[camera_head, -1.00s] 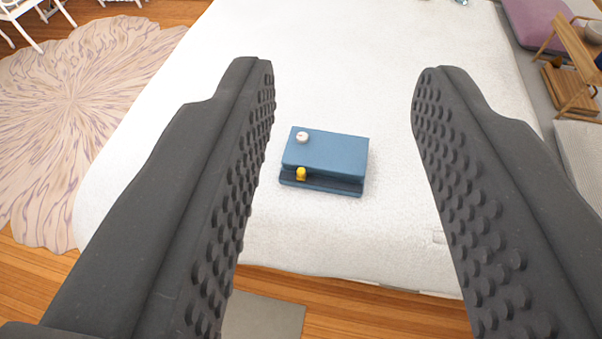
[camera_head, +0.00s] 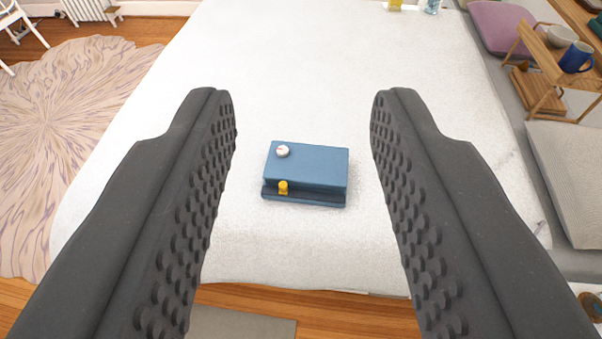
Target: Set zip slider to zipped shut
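A blue box-like device (camera_head: 315,165) lies on a white bed-like surface, seen from above between my fingers. A yellow slider tab (camera_head: 283,187) sits on the dark track (camera_head: 318,197) along its near edge, towards the left end. A white round knob (camera_head: 283,151) is on its top at the left. My gripper (camera_head: 303,98) is open and empty. Its two dark studded fingers stand on either side of the device in the picture, and neither appears to touch it.
The white surface (camera_head: 290,60) is clear around the device. A low wooden stand (camera_head: 545,65) with a blue mug (camera_head: 576,57) and a bowl is at the right, near a purple cushion (camera_head: 505,28). A patterned rug (camera_head: 80,130) lies on the wooden floor at the left.

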